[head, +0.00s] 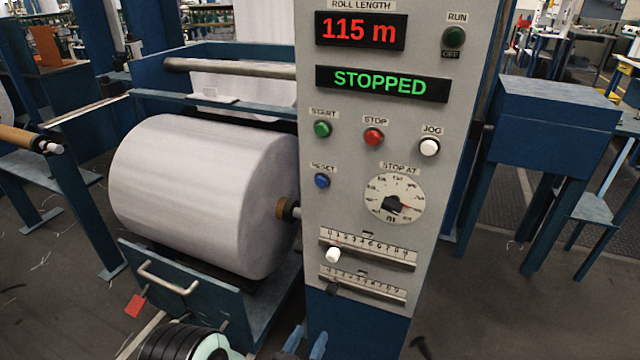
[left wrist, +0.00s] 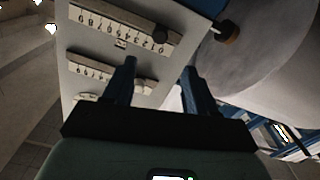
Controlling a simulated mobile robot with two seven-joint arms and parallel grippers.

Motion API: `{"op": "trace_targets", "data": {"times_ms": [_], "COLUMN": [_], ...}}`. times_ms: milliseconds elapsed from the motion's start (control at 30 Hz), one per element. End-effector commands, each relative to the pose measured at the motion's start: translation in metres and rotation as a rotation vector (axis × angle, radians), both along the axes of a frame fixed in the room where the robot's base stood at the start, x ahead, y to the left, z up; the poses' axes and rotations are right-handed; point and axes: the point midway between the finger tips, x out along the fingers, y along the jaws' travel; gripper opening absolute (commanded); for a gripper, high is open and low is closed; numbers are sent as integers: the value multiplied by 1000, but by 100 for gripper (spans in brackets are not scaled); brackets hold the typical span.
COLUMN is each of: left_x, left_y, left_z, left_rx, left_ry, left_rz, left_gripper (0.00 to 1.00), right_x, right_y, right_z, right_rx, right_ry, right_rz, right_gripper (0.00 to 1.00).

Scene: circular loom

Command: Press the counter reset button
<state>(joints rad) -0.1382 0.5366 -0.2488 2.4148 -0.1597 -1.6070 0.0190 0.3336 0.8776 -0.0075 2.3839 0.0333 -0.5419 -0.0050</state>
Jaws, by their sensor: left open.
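The counter reset button (head: 321,181) is a small blue knob under a RESET label, on the left side of the grey control panel (head: 345,215) in the head view. Above it are the green START button (head: 322,129) and the red STOP button (head: 373,137). The roll length display (head: 360,31) reads 115 m. My left gripper (head: 308,340) is at the bottom edge of the head view, well below the button. In the left wrist view its two blue fingers (left wrist: 160,72) are apart with nothing between them. My right gripper is not in view.
A large white fabric roll (head: 195,190) sits just left of the panel. Two slider scales (head: 365,255) with knobs and a dial (head: 395,198) are below and right of the button. The status display (head: 380,83) reads STOPPED. The space before the panel face looks clear.

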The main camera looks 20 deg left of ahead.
Motion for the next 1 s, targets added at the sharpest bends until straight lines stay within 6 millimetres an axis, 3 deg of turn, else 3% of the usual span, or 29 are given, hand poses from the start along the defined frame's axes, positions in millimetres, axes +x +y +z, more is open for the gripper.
{"op": "trace_targets", "data": {"times_ms": [33, 167, 1000], "left_x": [0, 0, 0], "left_y": [0, 0, 0], "left_z": [0, 0, 0], "left_rx": [0, 0, 0], "left_ry": [0, 0, 0], "left_rz": [0, 0, 0], "left_gripper": [44, 1, 0], "right_x": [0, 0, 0], "right_y": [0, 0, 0], "right_z": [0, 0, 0], "right_rx": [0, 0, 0], "right_ry": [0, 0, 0], "right_rz": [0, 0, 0], "right_gripper": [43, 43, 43]}}
